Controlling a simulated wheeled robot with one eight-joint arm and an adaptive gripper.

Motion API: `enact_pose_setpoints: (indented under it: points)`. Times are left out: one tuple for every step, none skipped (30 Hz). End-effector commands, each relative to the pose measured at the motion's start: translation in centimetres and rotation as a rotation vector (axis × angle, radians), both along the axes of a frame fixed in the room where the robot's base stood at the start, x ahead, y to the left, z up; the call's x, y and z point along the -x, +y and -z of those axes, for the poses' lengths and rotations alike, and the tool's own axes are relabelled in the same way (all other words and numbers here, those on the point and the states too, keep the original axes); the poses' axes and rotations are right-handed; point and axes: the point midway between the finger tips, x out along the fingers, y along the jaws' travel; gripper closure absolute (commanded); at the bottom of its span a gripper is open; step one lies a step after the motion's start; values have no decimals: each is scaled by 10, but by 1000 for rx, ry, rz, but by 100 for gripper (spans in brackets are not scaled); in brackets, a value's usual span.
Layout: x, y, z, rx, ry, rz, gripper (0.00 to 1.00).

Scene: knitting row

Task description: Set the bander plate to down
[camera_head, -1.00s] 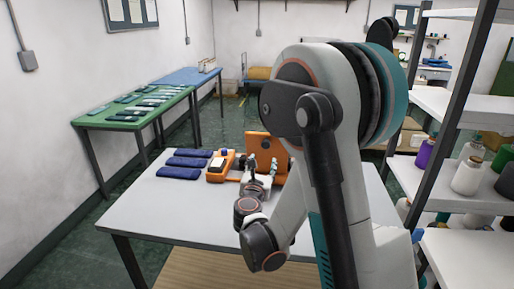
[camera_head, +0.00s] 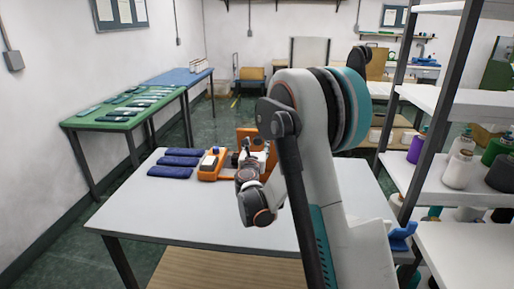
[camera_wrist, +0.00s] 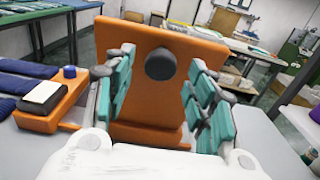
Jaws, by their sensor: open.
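The bander is an orange device on the table, with a flat orange plate (camera_wrist: 152,100) raised steeply upright and a dark round knob (camera_wrist: 161,65) near its top. The plate shows in the head view (camera_head: 243,133), partly hidden by my arm. To its left is the orange base (camera_wrist: 40,122) with a white-topped black pad (camera_wrist: 43,96) and a blue button (camera_wrist: 69,72). My gripper (camera_wrist: 158,62) is open and empty, its teal fingers either side of the knob in the wrist view. It faces the plate; I cannot tell whether it touches it. In the head view, my wrist largely hides the fingers.
Several folded navy textiles (camera_head: 180,162) lie left of the bander on the white table (camera_head: 150,210). A green table (camera_head: 105,117) with folded items stands behind left. A shelf rack (camera_head: 450,105) with thread cones is close on the right. The table's front left is clear.

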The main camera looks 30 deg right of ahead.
Motion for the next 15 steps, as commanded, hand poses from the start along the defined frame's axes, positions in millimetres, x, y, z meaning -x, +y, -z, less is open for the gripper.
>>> enact_pose_setpoints:
  points:
    - [-4, -3, 1, 0, 0, 1, 49]
    - [-6, -4, 1, 0, 0, 0, 49]
    - [-8, -5, 1, 0, 0, 0, 49]
    - [-9, -6, 0, 0, 0, 0, 49]
    - [-10, -7, 0, 0, 0, 0, 49]
    - [-10, -7, 0, 0, 0, 0, 49]
    - [-11, -8, 0, 0, 0, 0, 49]
    - [-11, -8, 0, 0, 0, 0, 49]
    - [-11, -8, 0, 0, 0, 0, 49]
    - [-11, -8, 0, 0, 0, 0, 49]
    - [-11, -8, 0, 0, 0, 0, 49]
    - [-11, -8, 0, 0, 0, 0, 49]
    - [-11, -8, 0, 0, 0, 0, 49]
    - [-11, -8, 0, 0, 0, 0, 49]
    - [-11, -8, 0, 0, 0, 0, 58]
